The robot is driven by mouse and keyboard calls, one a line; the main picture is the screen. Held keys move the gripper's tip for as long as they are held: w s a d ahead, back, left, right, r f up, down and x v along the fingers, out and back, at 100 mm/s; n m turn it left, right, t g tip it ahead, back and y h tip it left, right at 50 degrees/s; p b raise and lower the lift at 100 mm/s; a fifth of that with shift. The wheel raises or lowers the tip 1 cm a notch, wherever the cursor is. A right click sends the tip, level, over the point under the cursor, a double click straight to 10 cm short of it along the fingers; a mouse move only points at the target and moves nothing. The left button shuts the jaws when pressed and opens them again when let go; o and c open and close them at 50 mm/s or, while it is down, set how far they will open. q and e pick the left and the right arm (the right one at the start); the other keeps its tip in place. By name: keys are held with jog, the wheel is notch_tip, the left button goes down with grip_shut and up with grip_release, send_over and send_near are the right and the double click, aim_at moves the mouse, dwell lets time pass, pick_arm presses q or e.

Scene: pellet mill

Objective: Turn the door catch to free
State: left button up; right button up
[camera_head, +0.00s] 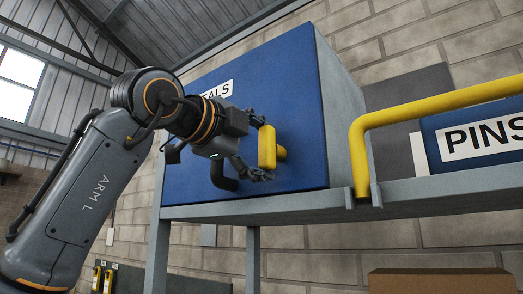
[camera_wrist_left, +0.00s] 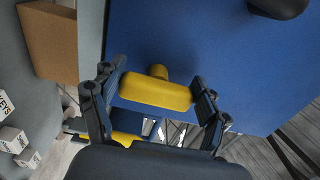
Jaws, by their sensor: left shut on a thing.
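The door catch (camera_head: 267,147) is a yellow bar on a short yellow stem, standing out from the blue door (camera_head: 290,80) of a grey cabinet. In the head view the bar stands upright. My left gripper (camera_head: 264,148) reaches in from the left and has its fingers around the bar, one at its upper end and one at its lower end. In the left wrist view the catch (camera_wrist_left: 156,91) lies across the picture between the two fingers of my left gripper (camera_wrist_left: 158,98), with its stem behind it. My right gripper is not in view.
A black handle (camera_head: 222,176) sticks out from the door left of the catch. The cabinet stands on a grey shelf (camera_head: 420,192). A yellow rail (camera_head: 440,101) and a blue bin marked PINS (camera_head: 470,140) are to the right. A cardboard box (camera_head: 440,280) is below.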

pick_arm(q)
jog(key=o, duration=1.2)
jog(key=shift+c, duration=0.2)
jog(key=v, duration=1.2)
